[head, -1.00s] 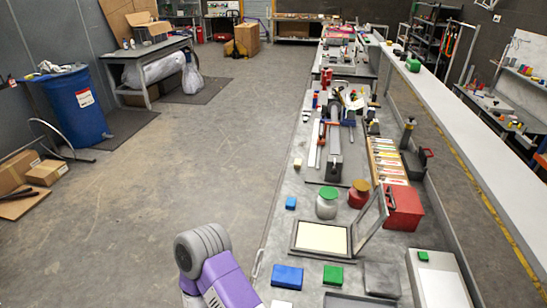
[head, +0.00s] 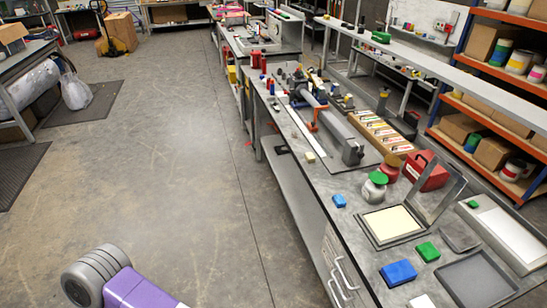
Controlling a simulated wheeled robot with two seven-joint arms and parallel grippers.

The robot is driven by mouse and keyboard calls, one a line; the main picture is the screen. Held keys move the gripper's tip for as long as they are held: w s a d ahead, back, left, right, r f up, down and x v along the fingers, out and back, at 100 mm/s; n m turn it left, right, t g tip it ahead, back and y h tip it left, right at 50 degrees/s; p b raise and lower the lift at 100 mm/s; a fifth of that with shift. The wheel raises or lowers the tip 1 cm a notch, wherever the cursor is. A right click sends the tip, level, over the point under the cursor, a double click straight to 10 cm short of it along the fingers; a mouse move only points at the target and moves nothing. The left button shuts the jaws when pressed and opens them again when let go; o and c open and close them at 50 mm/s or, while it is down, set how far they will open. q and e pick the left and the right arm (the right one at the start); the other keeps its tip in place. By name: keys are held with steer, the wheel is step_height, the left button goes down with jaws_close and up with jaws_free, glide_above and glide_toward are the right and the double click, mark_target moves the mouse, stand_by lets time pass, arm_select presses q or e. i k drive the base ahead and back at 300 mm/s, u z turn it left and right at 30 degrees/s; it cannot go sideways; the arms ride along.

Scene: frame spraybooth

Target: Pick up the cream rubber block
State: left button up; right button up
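A small cream block (head: 310,157) lies on the grey workbench (head: 345,220), near its left edge and beside the long grey clamp-like tool. A pale, whitish block (head: 422,301) is partly cut off by the bottom edge of the head view, in front of a blue block. I cannot tell from its look whether it is rubber. Neither of my grippers is in view. Only a grey and purple link of my arm shows at the bottom left, apart from the bench.
A blue block (head: 398,273), a green block (head: 427,251), a framed cream panel (head: 392,225), a green-lidded jar (head: 374,188) and a red box (head: 427,172) crowd the bench. Orange shelving (head: 480,108) stands at right. The floor (head: 170,170) left of the bench is clear.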

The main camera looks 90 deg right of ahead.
mark_target(309, 156)
steer(key=z, duration=0.1)
steer(key=i, duration=0.4)
steer(key=z, duration=2.4)
steer(key=i, duration=2.75)
steer(key=z, duration=1.9)
